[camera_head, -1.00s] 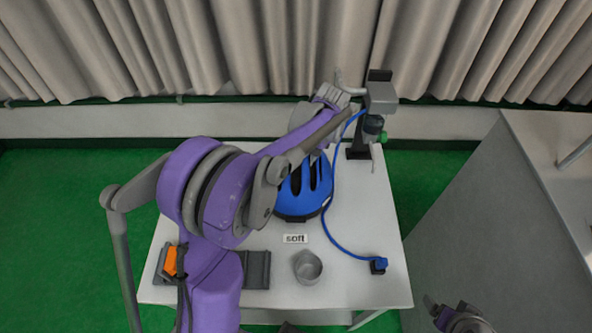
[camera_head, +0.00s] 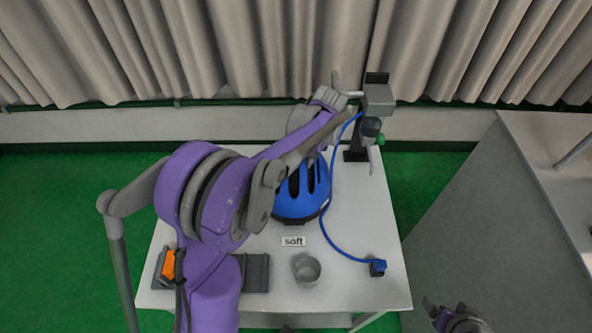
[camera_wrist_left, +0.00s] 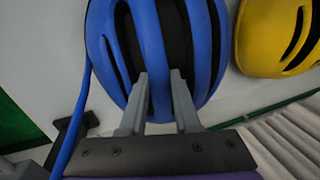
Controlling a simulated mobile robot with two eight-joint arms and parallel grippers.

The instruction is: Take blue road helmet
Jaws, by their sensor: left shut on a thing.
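The blue road helmet (camera_head: 301,198) is on the white table, partly covered by my left arm in the head view. In the left wrist view the blue helmet (camera_wrist_left: 205,45) fills the middle, with dark vents between its ribs. My left gripper (camera_wrist_left: 160,78) has its two grey fingers over the helmet, shut on one of its blue ribs. In the head view the left fingers are hidden by the arm. My right gripper (camera_head: 452,318) shows only in part at the bottom right, away from the helmet.
A yellow helmet (camera_wrist_left: 277,40) lies beside the blue one in the wrist view. On the table (camera_head: 350,290) are a grey cup (camera_head: 306,270), a "soft" label (camera_head: 293,241), a blue cable (camera_head: 331,232) and a dark stand (camera_head: 356,152). Curtains hang behind.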

